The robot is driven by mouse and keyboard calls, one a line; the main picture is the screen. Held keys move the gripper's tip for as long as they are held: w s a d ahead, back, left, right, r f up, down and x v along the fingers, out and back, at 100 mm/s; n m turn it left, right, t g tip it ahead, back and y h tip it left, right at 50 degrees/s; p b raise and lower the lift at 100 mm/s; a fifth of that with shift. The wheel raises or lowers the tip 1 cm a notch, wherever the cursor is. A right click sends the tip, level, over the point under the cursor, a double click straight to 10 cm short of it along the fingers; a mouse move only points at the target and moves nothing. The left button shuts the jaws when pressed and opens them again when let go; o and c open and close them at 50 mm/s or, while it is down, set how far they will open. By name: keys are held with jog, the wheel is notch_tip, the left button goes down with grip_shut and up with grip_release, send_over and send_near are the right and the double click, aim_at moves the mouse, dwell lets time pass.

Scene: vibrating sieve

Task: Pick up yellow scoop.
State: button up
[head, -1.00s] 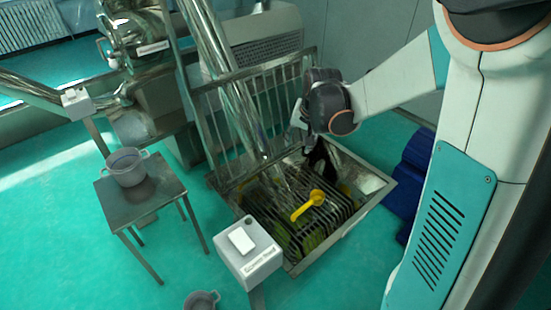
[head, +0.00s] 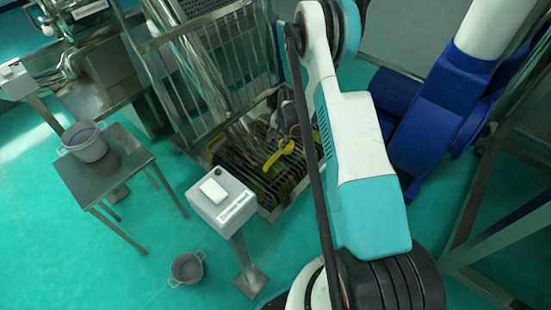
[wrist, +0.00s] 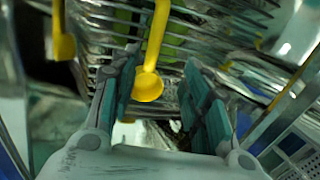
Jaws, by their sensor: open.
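The yellow scoop (head: 279,154) lies on the slatted metal grate of the sieve bin in the head view. In the wrist view its handle runs upward and its rounded end (wrist: 147,87) shows between the two fingers. My gripper (wrist: 161,60) is open, with one finger on each side of the scoop. I cannot tell whether either finger touches it. In the head view my gripper (head: 291,122) is just above the scoop and partly hidden by my arm, which also covers the bin's right side.
A grey control box (head: 221,203) on a post stands in front of the bin. A metal rail fence (head: 205,75) rises behind it. A pot (head: 84,141) sits on a small table (head: 125,165), and another pot (head: 187,268) is on the floor. Blue machinery (head: 440,110) stands right.

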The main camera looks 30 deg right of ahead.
aim_at(275, 156)
jog(key=f+b, duration=0.1)
jog(key=f, duration=0.2)
jog(key=w+f+b, duration=0.1)
jog(key=f, duration=0.5)
jog(key=shift+w+a+b, duration=0.2)
jog(key=shift+a+b, duration=0.05)
jog(key=shift+b, duration=0.15)
jog(key=f+b, duration=0.3)
jog(key=f, duration=0.2)
jog(key=shift+w, duration=0.2)
grip_shut()
